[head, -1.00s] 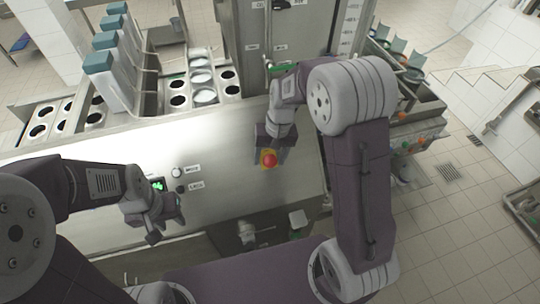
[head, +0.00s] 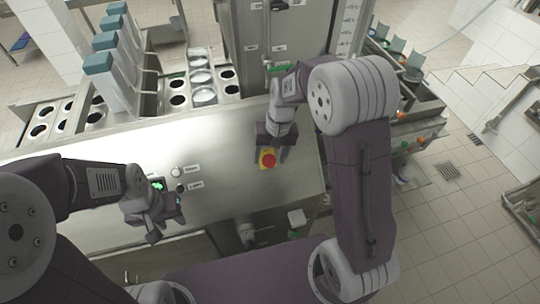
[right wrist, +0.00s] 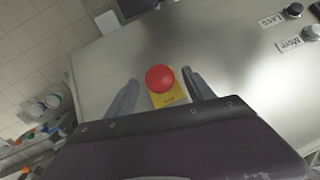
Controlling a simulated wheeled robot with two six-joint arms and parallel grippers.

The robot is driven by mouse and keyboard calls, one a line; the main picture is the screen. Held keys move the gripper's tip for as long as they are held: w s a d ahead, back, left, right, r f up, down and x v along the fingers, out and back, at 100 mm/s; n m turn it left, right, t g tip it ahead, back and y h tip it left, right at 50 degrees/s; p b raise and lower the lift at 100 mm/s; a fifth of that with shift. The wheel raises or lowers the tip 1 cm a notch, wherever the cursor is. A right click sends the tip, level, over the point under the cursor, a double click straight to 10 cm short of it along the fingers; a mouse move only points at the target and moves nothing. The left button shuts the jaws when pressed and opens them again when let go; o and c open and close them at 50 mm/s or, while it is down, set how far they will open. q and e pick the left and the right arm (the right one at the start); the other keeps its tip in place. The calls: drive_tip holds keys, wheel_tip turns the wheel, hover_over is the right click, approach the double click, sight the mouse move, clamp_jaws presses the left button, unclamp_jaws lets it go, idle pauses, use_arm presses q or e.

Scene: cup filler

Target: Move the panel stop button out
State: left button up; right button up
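The panel stop button (head: 268,160) is a red mushroom knob on a yellow base, on the sloping steel panel (head: 225,190). It also shows in the right wrist view (right wrist: 160,78), between two open fingers. My right gripper (head: 272,152) is at the button, its fingers on either side of it. In the right wrist view a gap shows between the red knob and each finger (right wrist: 158,95). My left gripper (head: 168,225) is at the left part of the panel, away from the stop button; its fingers appear apart.
A green-lit display (head: 158,184) and two small knobs (head: 177,172) sit near my left gripper. In the right wrist view, knobs labelled More (right wrist: 311,33) and Less (right wrist: 293,10) are at the upper right. Cup holders (head: 202,90) stand behind the panel.

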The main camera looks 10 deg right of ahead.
sight(275, 160)
drive_tip(key=shift+s, duration=0.2)
drive_tip(key=shift+r, duration=0.1)
wheel_tip(275, 160, up, 9)
drive_tip(key=d+b, duration=0.1)
drive_tip(key=b, duration=0.1)
drive_tip(key=shift+d, duration=0.2)
drive_tip(key=shift+s, duration=0.1)
